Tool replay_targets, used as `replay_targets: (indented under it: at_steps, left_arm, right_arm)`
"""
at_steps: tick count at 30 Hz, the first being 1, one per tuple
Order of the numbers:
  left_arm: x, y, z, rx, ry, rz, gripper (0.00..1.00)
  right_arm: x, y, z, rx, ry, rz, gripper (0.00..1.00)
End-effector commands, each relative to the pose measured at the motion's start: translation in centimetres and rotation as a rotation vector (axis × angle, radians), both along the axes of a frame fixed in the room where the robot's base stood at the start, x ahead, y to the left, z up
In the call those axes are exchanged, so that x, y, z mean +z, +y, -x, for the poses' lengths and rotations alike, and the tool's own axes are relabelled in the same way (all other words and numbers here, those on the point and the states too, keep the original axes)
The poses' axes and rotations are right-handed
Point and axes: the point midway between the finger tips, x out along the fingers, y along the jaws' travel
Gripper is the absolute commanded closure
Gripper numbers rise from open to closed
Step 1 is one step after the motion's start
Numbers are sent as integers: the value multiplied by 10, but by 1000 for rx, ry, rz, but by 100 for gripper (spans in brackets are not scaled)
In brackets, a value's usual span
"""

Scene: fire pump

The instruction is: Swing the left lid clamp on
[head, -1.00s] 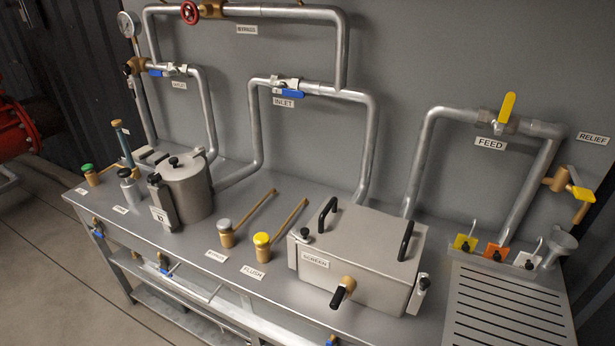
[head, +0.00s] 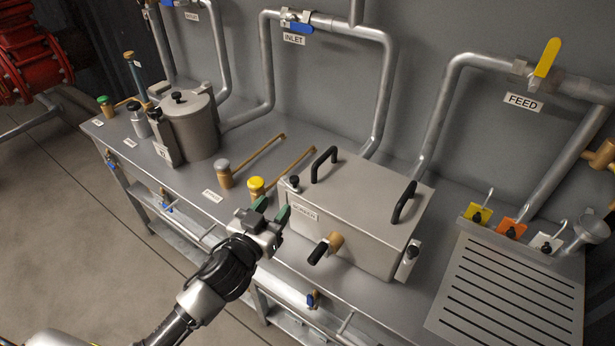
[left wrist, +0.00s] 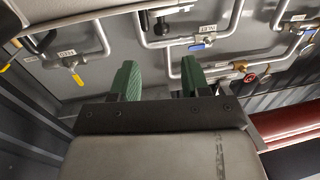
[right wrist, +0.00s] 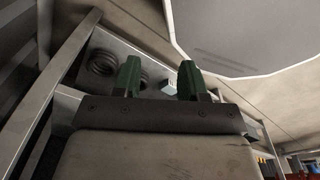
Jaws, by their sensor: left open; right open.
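The screen box (head: 350,215) is a grey metal box with a flat lid and two black handles. The left lid clamp (head: 294,183) shows as a black knob at the lid's front left corner; its lower part is partly hidden by my gripper. The right lid clamp (head: 408,262) hangs at the box's right end. My left gripper (head: 271,210) is open and empty, in front of the box's left end and close to the clamp. Its green fingers also show in the left wrist view (left wrist: 160,80). My right gripper (right wrist: 160,78) is open and empty, seen only in the right wrist view.
A black-handled brass valve (head: 325,248) sticks out from the box front. The yellow-capped flush valve (head: 257,188) and a grey-capped valve (head: 223,173) stand left of the box. A round pot (head: 190,125) stands further left. A slotted drain tray (head: 510,295) is at right.

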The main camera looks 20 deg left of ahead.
Motion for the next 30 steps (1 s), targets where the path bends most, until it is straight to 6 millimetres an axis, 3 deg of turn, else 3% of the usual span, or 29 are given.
replay_targets:
  at_steps: [8,18,30]
  left_arm:
    - [4,-8,-41,1,-3,1,54]
    - [1,-19,-94,0,0,-1,54]
    - [0,-21,-104,0,2,1,54]
  right_arm:
    - [11,15,4,-3,5,-19,58]
    - [19,8,4,0,5,-10,58]
    - [19,5,3,0,4,-6,58]
